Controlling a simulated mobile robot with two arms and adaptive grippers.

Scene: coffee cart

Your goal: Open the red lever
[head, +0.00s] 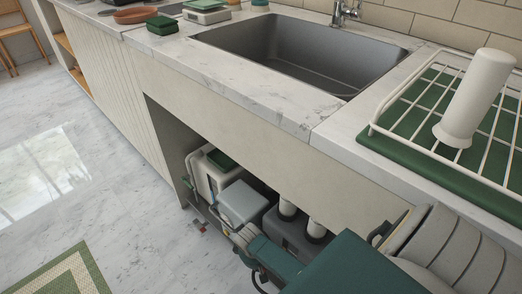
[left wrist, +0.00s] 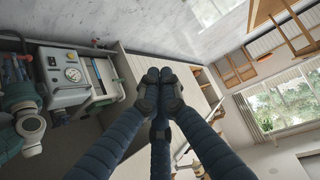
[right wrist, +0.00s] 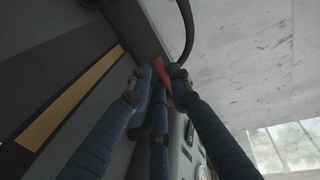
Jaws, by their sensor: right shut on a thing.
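The red lever (right wrist: 164,78) shows in the right wrist view as a red bar between the fingertips of my right gripper (right wrist: 160,76). That gripper is shut on it, and its fingers hide part of the bar. In the head view, my right arm reaches into the open space under the counter, and the lever is too small there to make out clearly. My left gripper (left wrist: 160,76) has its fingertips together and holds nothing visible. It is apart from the machine with a round gauge (left wrist: 72,74) in the left wrist view.
Grey and white equipment (head: 243,202) fills the space under the sink (head: 285,52). A dark curved hose (right wrist: 187,30) passes near the right gripper. A dish rack (head: 438,118) stands on the counter at right. The marble floor (head: 95,140) at left is mostly clear.

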